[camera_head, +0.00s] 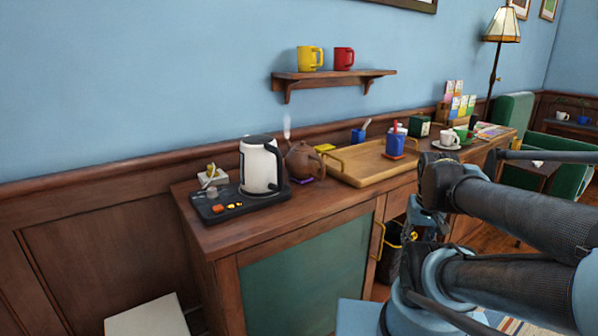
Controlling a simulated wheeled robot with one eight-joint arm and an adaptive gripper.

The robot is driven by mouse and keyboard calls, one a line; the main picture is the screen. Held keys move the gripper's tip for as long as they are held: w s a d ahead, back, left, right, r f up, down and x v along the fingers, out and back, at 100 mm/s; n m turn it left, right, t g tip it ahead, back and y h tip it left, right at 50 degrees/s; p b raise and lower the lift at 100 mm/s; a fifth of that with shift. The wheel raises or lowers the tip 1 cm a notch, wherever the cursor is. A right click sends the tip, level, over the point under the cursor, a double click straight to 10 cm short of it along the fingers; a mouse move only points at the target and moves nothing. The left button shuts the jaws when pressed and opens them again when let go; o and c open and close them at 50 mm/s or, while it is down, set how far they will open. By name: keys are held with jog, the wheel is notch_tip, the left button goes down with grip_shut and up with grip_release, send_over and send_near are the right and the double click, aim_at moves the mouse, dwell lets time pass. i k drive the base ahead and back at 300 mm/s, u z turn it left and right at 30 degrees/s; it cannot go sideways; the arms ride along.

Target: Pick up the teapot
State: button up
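The brown teapot (303,161) stands on the wooden cabinet top, just right of and partly behind the white kettle. A wisp of steam rises above it. Its handle faces right, toward the tray. My arm reaches in from the right, well in front and to the right of the teapot. My gripper (428,222) appears as a dark, folded shape in front of the cabinet, apart from the teapot. Its fingers are too unclear to tell whether they are open.
The white kettle (260,166) with a black handle stands on a dark base (226,208) at the cabinet's left. A wooden tray (365,167) with yellow handles lies right of the teapot. A blue cup (395,146) stands on it. A shelf (335,75) with two mugs hangs above.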

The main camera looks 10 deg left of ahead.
aim_at(301, 162)
jog(key=u, duration=0.05)
jog(key=k, duration=0.1)
jog(key=u, duration=1.8)
jog(key=k, duration=1.4)
jog(key=z, duration=1.45)
jog(key=i, duration=1)
jog(key=u, duration=0.05)
